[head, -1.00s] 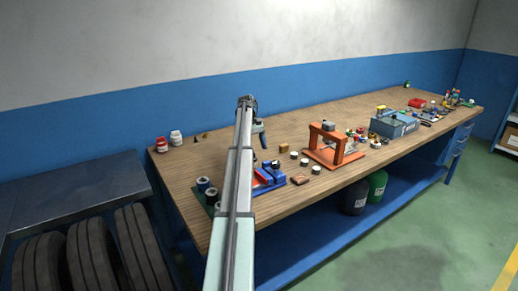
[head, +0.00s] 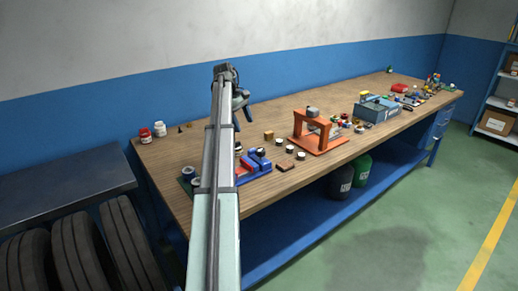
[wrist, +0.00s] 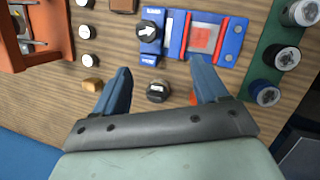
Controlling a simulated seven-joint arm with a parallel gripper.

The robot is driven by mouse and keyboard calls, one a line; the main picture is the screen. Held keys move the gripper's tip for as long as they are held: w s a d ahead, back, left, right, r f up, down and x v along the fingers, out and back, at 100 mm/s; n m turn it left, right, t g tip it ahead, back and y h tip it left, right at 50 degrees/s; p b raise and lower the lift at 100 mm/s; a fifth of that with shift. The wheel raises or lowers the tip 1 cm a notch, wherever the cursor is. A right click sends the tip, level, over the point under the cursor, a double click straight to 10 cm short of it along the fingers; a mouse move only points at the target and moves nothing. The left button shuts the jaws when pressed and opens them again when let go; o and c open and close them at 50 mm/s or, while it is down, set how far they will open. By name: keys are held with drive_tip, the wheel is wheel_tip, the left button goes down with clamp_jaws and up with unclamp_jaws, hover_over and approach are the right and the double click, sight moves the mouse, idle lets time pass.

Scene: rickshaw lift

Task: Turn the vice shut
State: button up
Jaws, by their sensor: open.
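The vice (head: 254,166) is a blue block with red parts near the front of the bench, partly hidden by my arm in the head view. The wrist view shows the vice (wrist: 234,44) at the top centre, with a black knob (wrist: 149,31) bearing a white arrow at its left end. The arrow points right. My gripper (wrist: 161,64) is open and empty, with two blue fingers spread apart below the vice in that view. Its fingers (head: 243,108) also show in the head view. The knob lies beyond the fingertips, and I see no contact.
A black round piece (wrist: 157,91) shows between my fingers. Several round pieces stand on a green strip (wrist: 270,52) to the right. An orange frame (head: 318,132) and a grey-blue box (head: 378,109) stand farther along the wooden bench (head: 210,142). Two jars (head: 159,129) stand at the back left.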

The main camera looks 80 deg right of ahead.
sight(260, 150)
drive_tip(key=s+f+n, duration=0.2)
drive_tip(key=f+n, duration=0.1)
drive_tip(key=f, duration=0.1)
drive_tip(key=s+d+f+n+h, duration=0.1)
drive_tip(key=s+f+n, duration=0.1)
drive_tip(key=f+n, duration=0.1)
drive_tip(key=s+f+n, duration=0.2)
drive_tip(key=f+n, duration=0.1)
drive_tip(key=f, duration=0.2)
drive_tip(key=shift+s+d+f+n+g+h, duration=0.15)
drive_tip(key=shift+s+f+n+g+h, duration=0.1)
drive_tip(key=shift+f+n+g+h, duration=0.1)
idle(0.4)
drive_tip(key=shift+c, duration=0.2)
drive_tip(key=c, duration=1)
